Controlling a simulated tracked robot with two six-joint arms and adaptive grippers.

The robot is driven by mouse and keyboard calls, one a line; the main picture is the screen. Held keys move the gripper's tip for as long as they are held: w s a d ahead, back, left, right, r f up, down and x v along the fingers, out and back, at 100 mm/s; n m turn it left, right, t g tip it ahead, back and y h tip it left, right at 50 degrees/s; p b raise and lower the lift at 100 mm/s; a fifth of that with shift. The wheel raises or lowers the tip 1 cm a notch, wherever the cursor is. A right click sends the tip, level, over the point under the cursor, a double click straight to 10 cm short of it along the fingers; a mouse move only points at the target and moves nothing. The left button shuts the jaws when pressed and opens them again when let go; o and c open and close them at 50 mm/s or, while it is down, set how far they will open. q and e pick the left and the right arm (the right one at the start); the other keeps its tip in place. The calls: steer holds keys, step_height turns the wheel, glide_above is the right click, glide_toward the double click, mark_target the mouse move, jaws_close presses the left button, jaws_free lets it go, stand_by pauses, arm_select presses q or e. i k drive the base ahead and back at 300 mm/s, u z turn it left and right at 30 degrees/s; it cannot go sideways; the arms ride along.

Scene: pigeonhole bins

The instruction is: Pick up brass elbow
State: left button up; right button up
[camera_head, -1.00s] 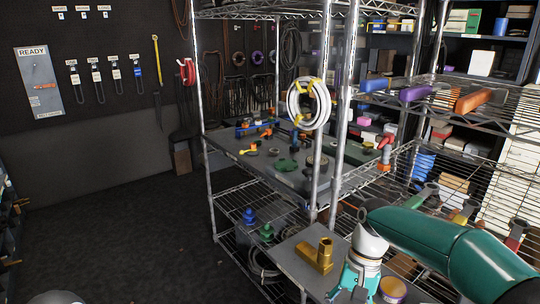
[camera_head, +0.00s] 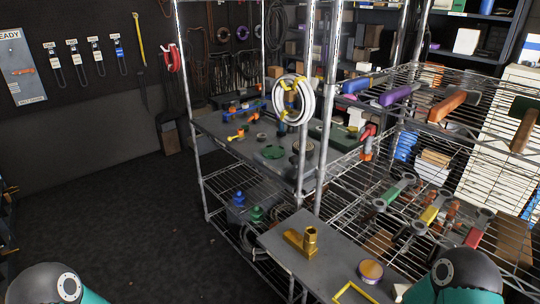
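The brass elbow (camera_head: 302,243) is a gold-coloured angled pipe fitting. It lies on a grey shelf board (camera_head: 336,261) in the lower middle of the head view, with its round open end facing up. Nothing touches it or covers it. Parts of my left arm show in the bottom left corner and parts of my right arm in the bottom right. Neither gripper shows in the picture.
A round tin (camera_head: 371,271) and a yellow square frame (camera_head: 352,293) share the elbow's board. A metal rack post (camera_head: 328,120) rises behind it. Wire shelves with coloured-handled tools (camera_head: 430,214) stand right. The floor (camera_head: 110,225) at left is clear.

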mark_target(305, 244)
steer(key=z, duration=1.55)
steer(key=i, duration=0.1)
steer(key=u, duration=3)
steer(key=i, duration=0.35)
steer(key=u, duration=0.7)
steer(key=i, duration=0.35)
steer(key=z, duration=2.4)
steer(key=i, duration=0.15)
steer(key=z, duration=0.4)
